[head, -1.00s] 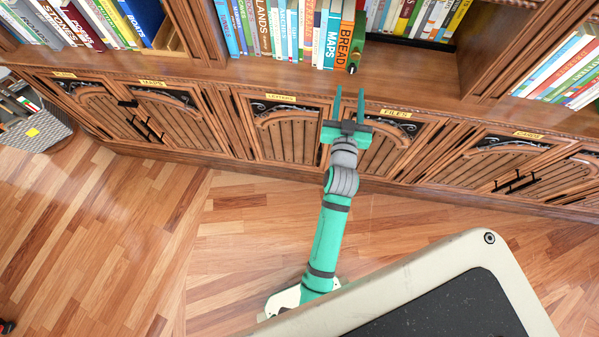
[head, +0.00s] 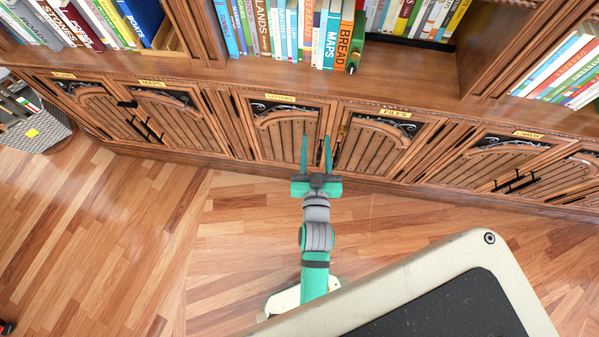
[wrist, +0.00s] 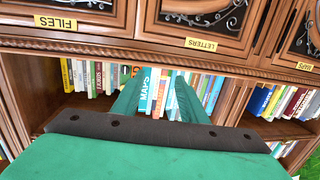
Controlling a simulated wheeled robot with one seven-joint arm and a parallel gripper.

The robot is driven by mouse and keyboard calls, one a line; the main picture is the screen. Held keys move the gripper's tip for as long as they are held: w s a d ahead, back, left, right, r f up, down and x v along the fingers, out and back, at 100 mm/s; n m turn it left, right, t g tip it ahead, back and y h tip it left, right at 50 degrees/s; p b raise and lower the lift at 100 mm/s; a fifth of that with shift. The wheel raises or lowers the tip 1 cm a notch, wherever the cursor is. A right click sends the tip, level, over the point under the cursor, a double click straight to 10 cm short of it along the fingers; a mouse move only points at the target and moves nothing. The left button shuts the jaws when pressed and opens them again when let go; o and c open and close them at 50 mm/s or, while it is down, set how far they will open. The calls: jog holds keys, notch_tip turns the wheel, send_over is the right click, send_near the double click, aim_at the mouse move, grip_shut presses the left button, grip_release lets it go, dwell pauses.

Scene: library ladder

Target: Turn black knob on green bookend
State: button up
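The green bookend (head: 358,45) stands upright on the shelf at the right end of a row of books, beside the orange BREAD book. Its black knob (head: 351,69) faces out near its foot. My gripper (head: 316,140) is open and empty. In the head view it appears below and left of the bookend, in front of the cabinet doors, touching nothing that I can make out. In the wrist view my two green fingers (wrist: 158,78) are apart, with book spines showing between them.
The shelf's front ledge (head: 400,83) is bare. Cabinet doors labelled LETTERS (head: 280,99) and FILES (head: 396,114) lie below. Open wooden floor (head: 220,220) is in front.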

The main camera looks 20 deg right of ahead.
jog(key=s+a+f+n+y, duration=0.1)
jog(key=s+a, duration=0.4)
jog(key=a, duration=0.2)
jog(key=shift+s+a+f+y, duration=0.2)
jog(key=shift+s+y, duration=0.15)
jog(key=shift+y, duration=0.05)
jog(key=shift+s, duration=0.1)
jog(key=s+a+r+n+y, duration=0.1)
jog(key=s+a+r+y, duration=0.1)
jog(key=s+a, duration=0.4)
jog(key=s+a+r+n+y, duration=0.1)
jog(key=s+a+n+y, duration=0.1)
jog(key=s+a, duration=0.4)
jog(key=s+y, duration=0.1)
jog(key=s, duration=0.3)
jog(key=shift+s+r+n, duration=0.15)
jog(key=shift+r+n, duration=0.15)
jog(key=shift+r, duration=0.05)
